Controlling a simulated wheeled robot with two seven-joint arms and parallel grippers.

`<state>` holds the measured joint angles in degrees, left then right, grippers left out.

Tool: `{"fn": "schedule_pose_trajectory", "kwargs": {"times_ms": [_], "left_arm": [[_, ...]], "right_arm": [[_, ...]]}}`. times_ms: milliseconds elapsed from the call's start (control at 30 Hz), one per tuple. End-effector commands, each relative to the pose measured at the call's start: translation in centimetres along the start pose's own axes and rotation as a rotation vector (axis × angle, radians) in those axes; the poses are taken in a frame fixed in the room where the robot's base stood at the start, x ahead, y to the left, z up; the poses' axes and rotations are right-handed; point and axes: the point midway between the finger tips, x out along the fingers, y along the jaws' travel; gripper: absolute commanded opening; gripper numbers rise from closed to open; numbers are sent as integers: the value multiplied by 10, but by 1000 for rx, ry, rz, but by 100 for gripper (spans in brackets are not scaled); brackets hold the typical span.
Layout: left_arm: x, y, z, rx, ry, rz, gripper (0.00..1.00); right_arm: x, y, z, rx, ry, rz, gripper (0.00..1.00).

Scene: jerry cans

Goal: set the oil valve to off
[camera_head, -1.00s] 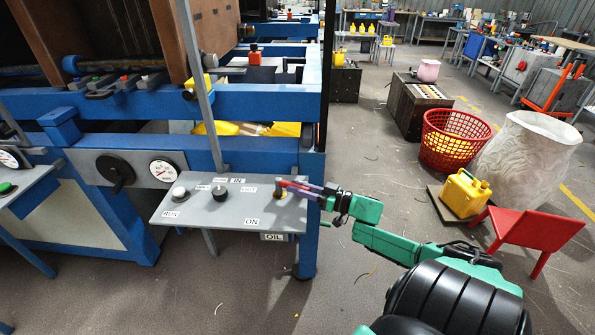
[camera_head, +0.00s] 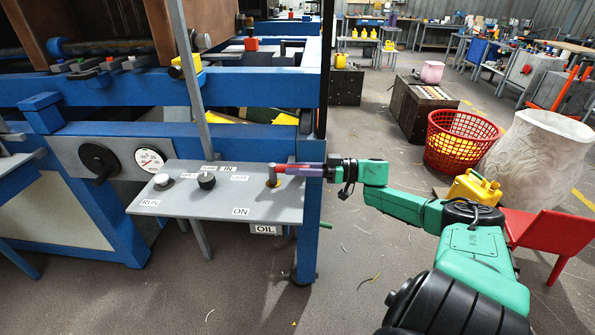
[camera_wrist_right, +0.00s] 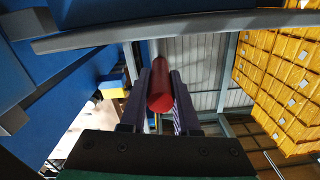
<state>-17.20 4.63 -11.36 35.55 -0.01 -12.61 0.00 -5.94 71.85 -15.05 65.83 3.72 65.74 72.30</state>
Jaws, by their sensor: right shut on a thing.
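The oil valve (camera_head: 272,176) stands as a short grey post on the right part of the grey control panel (camera_head: 190,207). Its red handle (camera_head: 281,168) points right, away from the post. My right gripper (camera_head: 296,169) reaches in from the right, its purple fingers shut on the handle. In the right wrist view the red handle (camera_wrist_right: 160,92) lies between the two fingers (camera_wrist_right: 162,98). An ON label (camera_head: 240,211) is on the panel's front edge, and an OIL label (camera_head: 265,229) hangs below. The left gripper is out of view.
A black knob (camera_head: 206,180) and a white button (camera_head: 161,180) sit left on the panel. A blue machine frame (camera_head: 250,95) rises behind it. A red chair (camera_head: 545,232), yellow jerry can (camera_head: 474,188) and red basket (camera_head: 460,140) stand right. Open floor lies in front.

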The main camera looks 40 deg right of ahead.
Motion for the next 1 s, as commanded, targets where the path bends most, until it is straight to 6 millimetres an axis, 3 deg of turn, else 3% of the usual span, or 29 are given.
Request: {"fn": "schedule_pose_trajectory", "kwargs": {"times_ms": [133,167,200,233,533,667,1000], "left_arm": [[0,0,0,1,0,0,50],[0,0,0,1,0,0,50],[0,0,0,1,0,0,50],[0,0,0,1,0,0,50],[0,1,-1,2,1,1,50],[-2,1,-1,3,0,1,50],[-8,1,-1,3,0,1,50]], "right_arm": [[1,-2,3,2,-7,-6,0],[1,-2,4,2,-7,-6,37],[1,-2,3,2,-6,-6,53],[1,-2,3,2,-6,-5,59],[0,-1,1,0,-2,-2,59],[-10,0,1,2,-4,0,59],[-89,0,2,2,-6,1,59]]}}
